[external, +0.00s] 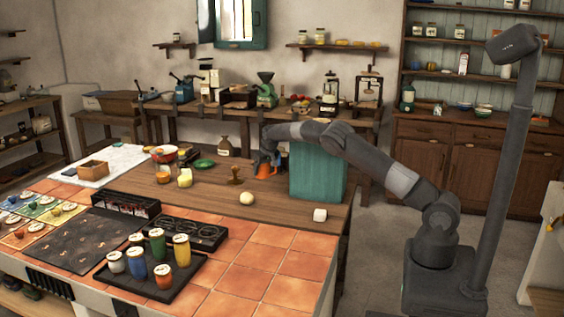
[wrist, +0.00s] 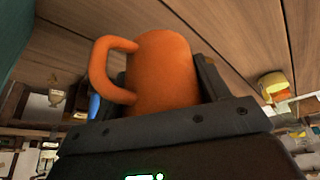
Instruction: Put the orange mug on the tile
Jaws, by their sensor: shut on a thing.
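The orange mug (external: 264,171) is at the far part of the wooden counter, just left of the teal box.
The teal box (external: 317,172) stands beside my arm. A black tray (external: 197,281) holds several coloured jars. Tiles at the front right are clear.

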